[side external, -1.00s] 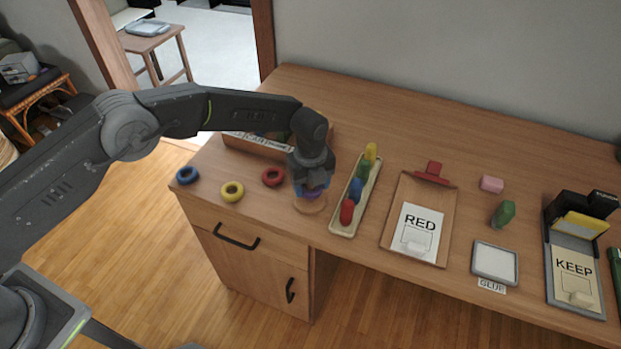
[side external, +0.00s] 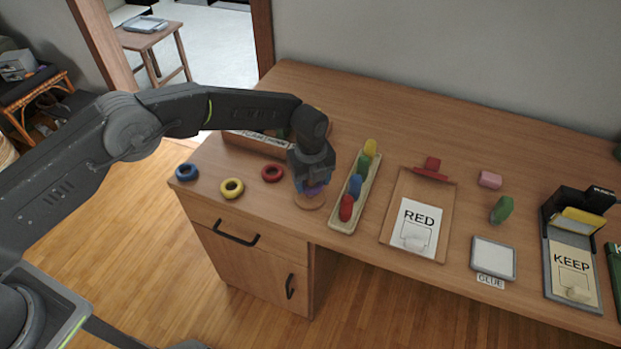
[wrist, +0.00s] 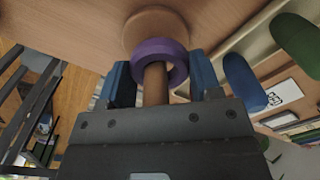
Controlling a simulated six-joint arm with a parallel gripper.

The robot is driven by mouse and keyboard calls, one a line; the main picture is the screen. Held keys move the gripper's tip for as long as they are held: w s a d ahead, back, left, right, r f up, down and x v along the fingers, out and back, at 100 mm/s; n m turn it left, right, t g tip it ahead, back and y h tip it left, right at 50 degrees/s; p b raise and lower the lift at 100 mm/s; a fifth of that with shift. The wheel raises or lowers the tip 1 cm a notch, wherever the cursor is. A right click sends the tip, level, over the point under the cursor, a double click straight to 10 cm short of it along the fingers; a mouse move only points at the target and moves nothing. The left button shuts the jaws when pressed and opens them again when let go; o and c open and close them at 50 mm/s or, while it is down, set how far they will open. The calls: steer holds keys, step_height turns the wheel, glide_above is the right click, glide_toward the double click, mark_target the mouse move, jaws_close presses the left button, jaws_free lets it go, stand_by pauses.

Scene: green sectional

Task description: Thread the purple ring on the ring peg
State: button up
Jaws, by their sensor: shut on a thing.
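The purple ring (wrist: 152,49) is between the blue fingertips of my gripper (wrist: 160,62) in the wrist view. My gripper (side external: 312,188) is shut on it. The brown ring peg (wrist: 155,84) points toward the wrist camera and appears to pass through the ring's hole. Its round wooden base (wrist: 150,20) is just beyond the ring. In the side view the base (side external: 309,202) shows under my gripper, and the peg is hidden by the fingers. I cannot tell whether the ring touches the base.
Blue (side external: 187,172), yellow (side external: 231,188) and red (side external: 272,173) rings lie to the left on the desk. A tray (side external: 345,222) of colored pieces stands close on the right. A clipboard (side external: 398,250) marked RED lies farther right. A wooden box (side external: 258,145) is behind.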

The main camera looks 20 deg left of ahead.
mark_target(308, 196)
steer(key=o, duration=1)
steer(key=f, duration=0.3)
steer(key=shift+s+a, duration=0.25)
steer(key=shift+s, duration=0.15)
steer(key=r, duration=1.6)
steer(key=shift+w+d+r, duration=0.2)
steer(key=shift+w+r, duration=0.1)
steer(key=shift+r, duration=0.1)
